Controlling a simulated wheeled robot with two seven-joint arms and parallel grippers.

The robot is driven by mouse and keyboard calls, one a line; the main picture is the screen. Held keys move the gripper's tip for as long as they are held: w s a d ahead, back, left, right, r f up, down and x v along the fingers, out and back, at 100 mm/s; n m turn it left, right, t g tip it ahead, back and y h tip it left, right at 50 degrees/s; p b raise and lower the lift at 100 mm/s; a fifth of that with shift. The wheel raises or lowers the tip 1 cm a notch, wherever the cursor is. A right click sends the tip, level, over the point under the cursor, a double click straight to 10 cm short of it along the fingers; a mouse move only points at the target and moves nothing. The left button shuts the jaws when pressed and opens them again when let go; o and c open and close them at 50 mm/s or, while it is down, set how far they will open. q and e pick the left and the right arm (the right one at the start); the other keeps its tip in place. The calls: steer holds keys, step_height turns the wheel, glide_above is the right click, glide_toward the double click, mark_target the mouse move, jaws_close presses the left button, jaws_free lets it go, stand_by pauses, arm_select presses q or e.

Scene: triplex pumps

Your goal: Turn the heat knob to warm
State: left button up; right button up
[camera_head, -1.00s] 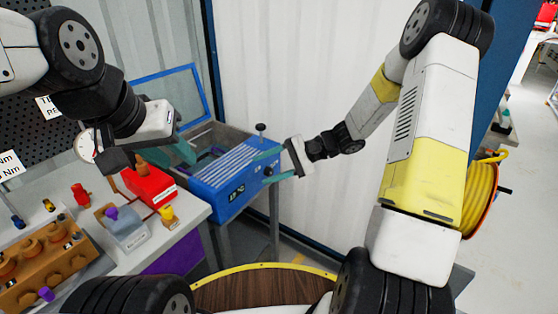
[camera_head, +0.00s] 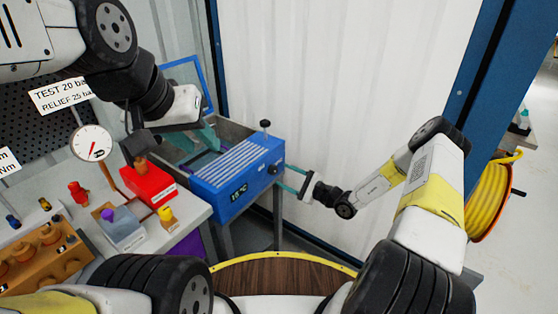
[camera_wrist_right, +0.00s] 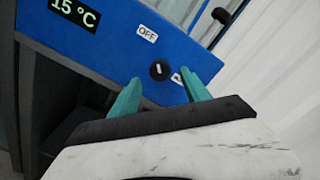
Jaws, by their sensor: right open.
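The blue heater bath (camera_head: 225,197) has a front panel with a display (camera_head: 239,190) reading 15 °C. The small dark heat knob (camera_wrist_right: 159,70) shows in the right wrist view with a white pointer mark, below an OFF label (camera_wrist_right: 147,33). A second label (camera_wrist_right: 177,78) is partly hidden by a finger. My right gripper (camera_wrist_right: 162,90) is open with its teal fingers either side below the knob, apart from it. In the head view it (camera_head: 284,178) is at the panel's right end. My left gripper (camera_head: 199,139) is over the bath's open back; its jaw opening is unclear.
The bath's lid (camera_head: 187,75) stands open. A black-topped post (camera_head: 265,125) rises from its top. Left is a bench with a red box (camera_head: 150,184), a pressure gauge (camera_head: 91,143) and an orange pump block (camera_head: 40,262). A white wall (camera_head: 345,80) stands behind.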

mark_target(276, 171)
steer(key=shift+x, duration=1.85)
jaws_close()
